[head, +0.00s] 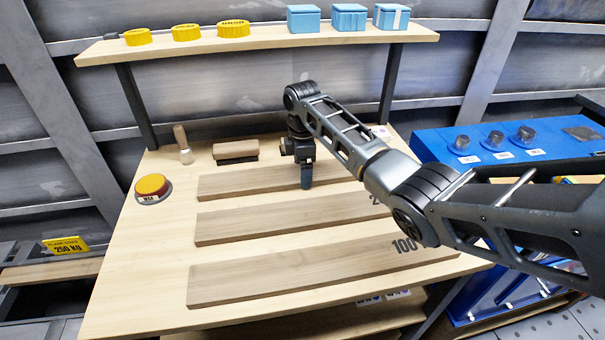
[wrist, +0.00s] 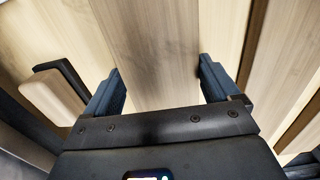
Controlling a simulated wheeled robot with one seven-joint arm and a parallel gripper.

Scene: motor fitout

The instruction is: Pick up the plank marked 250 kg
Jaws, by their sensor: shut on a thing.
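Three long brown planks lie across the workbench. My gripper (head: 306,184) is down at the far plank (head: 240,184). In the wrist view, my gripper's fingers (wrist: 159,66) stand on either side of that plank (wrist: 150,35) and are shut on its edges. Any mark on the far plank is hidden behind my arm. The middle plank (head: 270,222) shows a mark starting with 2, the rest hidden by my arm. The near plank (head: 290,274) is marked 100. I cannot see the plank to be clearly raised.
A sanding block (head: 236,150), a brush (head: 182,145) and a yellow-topped round button (head: 152,186) sit behind and left of the planks. The shelf (head: 260,40) above holds yellow discs and blue boxes. A yellow 250 kg sign (head: 66,246) stands by a rack at left.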

